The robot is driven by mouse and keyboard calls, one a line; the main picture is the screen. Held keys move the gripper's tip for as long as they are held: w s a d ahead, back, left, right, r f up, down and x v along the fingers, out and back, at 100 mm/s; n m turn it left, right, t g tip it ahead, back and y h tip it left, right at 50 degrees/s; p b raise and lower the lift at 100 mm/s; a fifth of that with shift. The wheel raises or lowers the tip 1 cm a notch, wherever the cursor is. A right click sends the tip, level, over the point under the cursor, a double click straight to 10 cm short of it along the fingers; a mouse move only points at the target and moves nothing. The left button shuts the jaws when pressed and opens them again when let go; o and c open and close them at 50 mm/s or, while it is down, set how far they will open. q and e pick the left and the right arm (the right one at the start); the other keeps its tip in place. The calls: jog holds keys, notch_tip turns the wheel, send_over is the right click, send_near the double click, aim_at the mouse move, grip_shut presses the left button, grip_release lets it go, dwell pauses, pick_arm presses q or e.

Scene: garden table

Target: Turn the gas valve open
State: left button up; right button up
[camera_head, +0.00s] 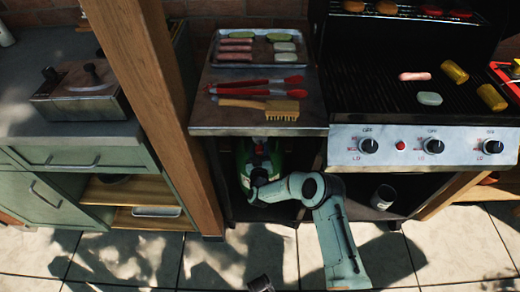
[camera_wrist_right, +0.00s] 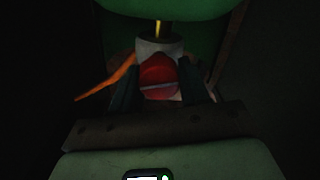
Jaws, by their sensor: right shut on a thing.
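The green gas bottle (camera_head: 243,158) stands in the dark open compartment under the grill's side shelf. Its red valve knob (camera_wrist_right: 158,72) shows in the right wrist view, below a grey collar and a brass stem. My right gripper (camera_wrist_right: 160,80) has one dark finger on each side of the red knob and is shut on it. In the head view my right arm reaches into the compartment, and its wrist hides much of the bottle and valve. The knob's turned position cannot be told. My left gripper is not in view.
An orange hose (camera_wrist_right: 108,82) runs off left of the valve. The side shelf (camera_head: 225,121) overhangs my right arm, and a wooden post (camera_head: 160,95) stands to its left.

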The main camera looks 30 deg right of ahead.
jog(key=shift+a+n, duration=0.1)
jog(key=shift+n, duration=0.9)
jog(key=n, duration=0.2)
jog(key=shift+w+n, duration=0.1)
jog(key=shift+n, duration=0.3)
jog(key=n, duration=0.2)
jog(key=shift+n, duration=0.3)
jog(key=n, duration=0.3)
jog(key=shift+f+n, duration=0.15)
jog(key=shift+n, duration=0.15)
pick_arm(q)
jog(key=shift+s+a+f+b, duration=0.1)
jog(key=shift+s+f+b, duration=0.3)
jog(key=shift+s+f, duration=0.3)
pick_arm(e)
jog(key=shift+n, duration=1.4)
jog(key=o, duration=1)
